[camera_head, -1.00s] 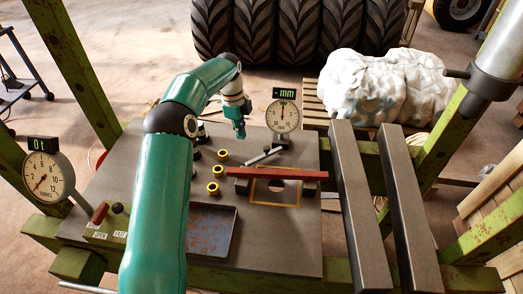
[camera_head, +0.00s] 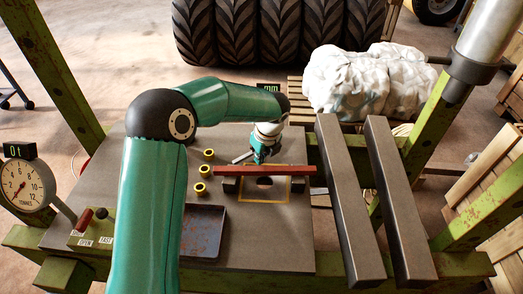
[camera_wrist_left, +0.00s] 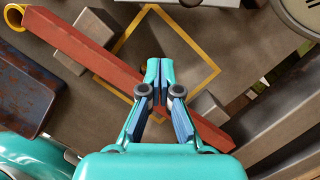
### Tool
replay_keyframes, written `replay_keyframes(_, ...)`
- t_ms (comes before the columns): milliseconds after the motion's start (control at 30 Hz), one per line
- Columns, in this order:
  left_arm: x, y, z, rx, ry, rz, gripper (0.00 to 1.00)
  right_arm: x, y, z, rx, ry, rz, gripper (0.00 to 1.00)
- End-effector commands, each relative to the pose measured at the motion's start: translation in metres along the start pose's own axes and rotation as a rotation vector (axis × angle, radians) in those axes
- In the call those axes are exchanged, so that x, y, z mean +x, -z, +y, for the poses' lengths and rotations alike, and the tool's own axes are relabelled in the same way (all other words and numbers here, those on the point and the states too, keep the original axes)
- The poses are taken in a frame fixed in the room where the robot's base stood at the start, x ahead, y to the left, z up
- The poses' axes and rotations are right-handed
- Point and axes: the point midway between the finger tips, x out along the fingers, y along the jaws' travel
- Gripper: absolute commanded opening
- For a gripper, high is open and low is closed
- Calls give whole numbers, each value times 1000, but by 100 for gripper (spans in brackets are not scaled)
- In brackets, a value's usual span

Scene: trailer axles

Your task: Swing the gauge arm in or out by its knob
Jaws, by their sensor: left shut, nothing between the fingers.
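My left gripper (camera_head: 259,158) points down over the plate, just behind the red bar (camera_head: 290,170). Its fingers are shut and empty. In the left wrist view the gripper (camera_wrist_left: 159,72) stands over the red bar (camera_wrist_left: 90,52), its fingertips together in front of the yellow square (camera_wrist_left: 195,42). A short grey piece of the gauge arm (camera_head: 241,157) shows left of the gripper in the head view. The knob cannot be made out. The gauge's mm display (camera_head: 270,87) shows above my forearm, which hides the dial. A dial edge shows in the left wrist view (camera_wrist_left: 302,14). My right gripper is not in view.
A rusty tray (camera_head: 190,232) and several yellow rings (camera_head: 201,188) lie on the steel plate (camera_head: 262,235). Two heavy grey beams (camera_head: 350,215) run along the right. A tonnes gauge (camera_head: 25,186) and a lever box (camera_head: 93,232) stand at the left.

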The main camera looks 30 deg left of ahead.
Motion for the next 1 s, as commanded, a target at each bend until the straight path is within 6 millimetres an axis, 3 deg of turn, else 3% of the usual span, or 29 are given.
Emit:
replay_keyframes(100, 28, 1, 1, -1, -5, 2, 0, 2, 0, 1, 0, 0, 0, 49)
replay_keyframes(200, 43, -2, 1, -2, -2, 1, 0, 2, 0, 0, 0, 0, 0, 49)
replay_keyframes(300, 44, -20, 0, -6, 0, 0, 0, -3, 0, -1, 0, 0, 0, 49)
replay_keyframes(500, 48, -36, 0, -2, 0, 1, 0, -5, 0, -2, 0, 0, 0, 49)
replay_keyframes(1000, 49, -41, 3, 0, 0, 1, 0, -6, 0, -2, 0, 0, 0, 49)
